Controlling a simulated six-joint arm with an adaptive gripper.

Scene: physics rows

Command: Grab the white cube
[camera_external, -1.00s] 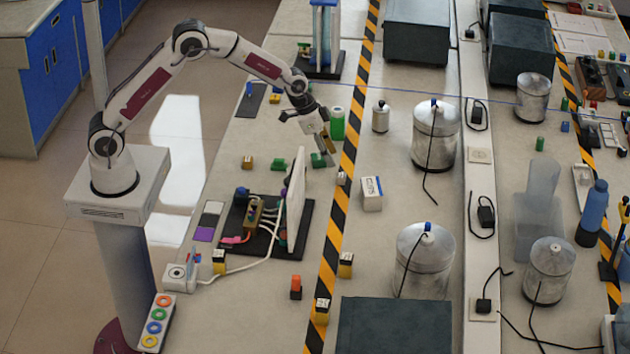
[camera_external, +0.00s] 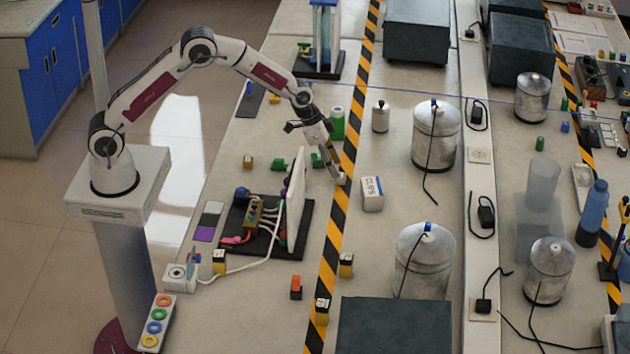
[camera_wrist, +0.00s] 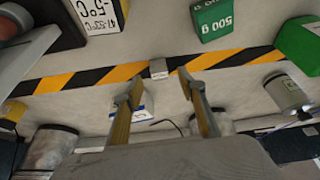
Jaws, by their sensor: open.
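The white cube (camera_external: 342,180) is small and sits on the black-and-yellow striped tape, partly hidden by my gripper (camera_external: 334,168) in the external view. In the wrist view the white cube (camera_wrist: 158,68) shows on the tape, just beyond the gap between my two fingertips (camera_wrist: 159,86). My gripper is open and tilted down, with its tips close to the cube. I cannot tell whether a finger touches the cube.
A white box with blue lettering (camera_external: 371,194) stands just right of the cube. Green blocks (camera_external: 317,160) lie to the left, near an upright white panel (camera_external: 295,200) on a black base.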

